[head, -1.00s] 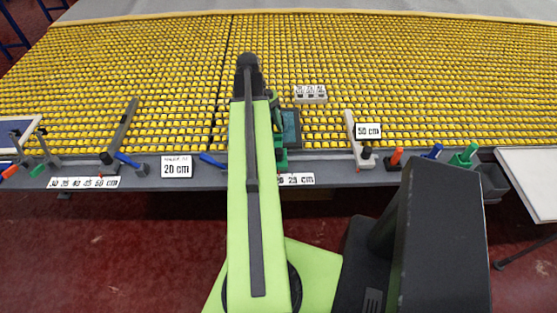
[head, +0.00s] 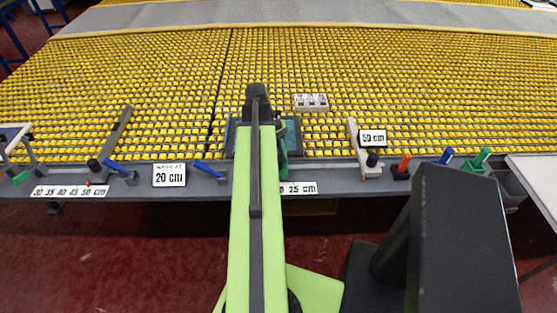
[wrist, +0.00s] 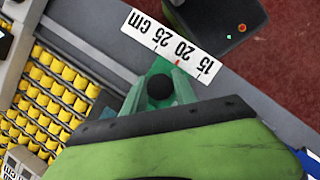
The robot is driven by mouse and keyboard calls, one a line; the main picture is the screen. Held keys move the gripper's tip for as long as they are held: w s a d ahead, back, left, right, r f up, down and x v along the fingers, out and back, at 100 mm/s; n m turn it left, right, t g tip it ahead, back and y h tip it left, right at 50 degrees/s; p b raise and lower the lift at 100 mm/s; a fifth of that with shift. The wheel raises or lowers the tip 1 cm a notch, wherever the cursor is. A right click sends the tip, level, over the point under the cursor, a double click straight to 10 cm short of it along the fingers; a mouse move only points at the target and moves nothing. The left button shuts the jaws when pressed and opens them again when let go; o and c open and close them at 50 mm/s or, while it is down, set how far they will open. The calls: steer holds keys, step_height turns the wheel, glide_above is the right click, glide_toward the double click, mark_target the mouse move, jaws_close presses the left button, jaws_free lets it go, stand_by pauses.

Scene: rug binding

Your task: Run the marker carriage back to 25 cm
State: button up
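The marker carriage is a dark frame with a blue-green pane (head: 292,133) on the near rail, partly hidden behind my lime arm in the head view. Its black knob (wrist: 160,88) shows in the wrist view. A white scale (wrist: 172,46) reads 15, 20 and 25 cm, upside down there, with a red pointer at its edge near 20. The green fingers of my gripper (wrist: 160,91) stand on either side of the knob. Whether they press on it is unclear.
A long dark carriage (head: 117,133) with a knob stands left, a white one (head: 356,145) with a 50 cm sign (head: 372,138) right. A small pale block (head: 311,102) lies on the yellow tufted rug (head: 420,95).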

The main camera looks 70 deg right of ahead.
jaws_close()
stand_by(1.0)
